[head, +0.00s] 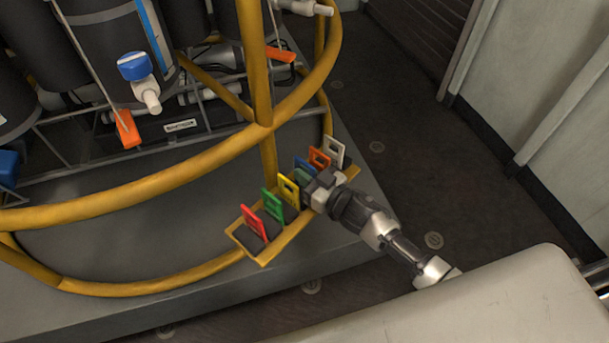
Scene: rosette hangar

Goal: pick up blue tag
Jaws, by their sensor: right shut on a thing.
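The blue tag (304,167) stands in a yellow rack (264,256), between a yellow tag (289,188) and an orange tag (319,158). Only its upper part shows; my right gripper (312,184) hides the rest. My right gripper comes in from the lower right and is shut on the blue tag, low over the rack. I cannot tell whether the tag has lifted from its slot. My left gripper is not in view.
Red (253,222), green (272,205) and white (334,151) tags stand in the same rack. A thick yellow tube rail (150,178) curves above the grey platform, with an upright behind the rack. Dark floor (400,150) is clear to the right, before a pale wall.

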